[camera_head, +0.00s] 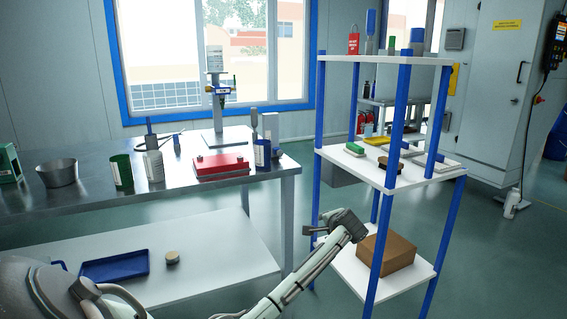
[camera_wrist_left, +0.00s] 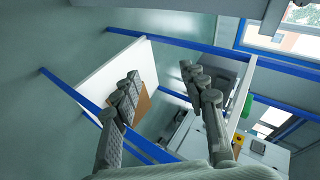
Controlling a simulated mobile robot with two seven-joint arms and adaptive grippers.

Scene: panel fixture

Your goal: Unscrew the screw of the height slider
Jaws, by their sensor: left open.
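A vertical stand (camera_head: 217,112) rises from a flat base at the back of the metal workbench. A small blue-and-yellow part (camera_head: 219,90) sits on its column and looks like the height slider; its screw is too small to make out clearly. My left gripper (camera_head: 345,225) is in front of the shelf rack, well to the right of and below the stand. In the left wrist view, its two fingers (camera_wrist_left: 160,72) are spread apart with nothing between them. The stand is not seen in that view. My right gripper is not in view.
The shelf rack (camera_head: 388,62) with blue posts stands close to my left gripper, with a brown box (camera_head: 388,254) on its bottom shelf. The workbench (camera_head: 90,200) holds a red case (camera_head: 221,166), bottles, a green cup (camera_head: 121,170) and a metal bowl (camera_head: 57,173).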

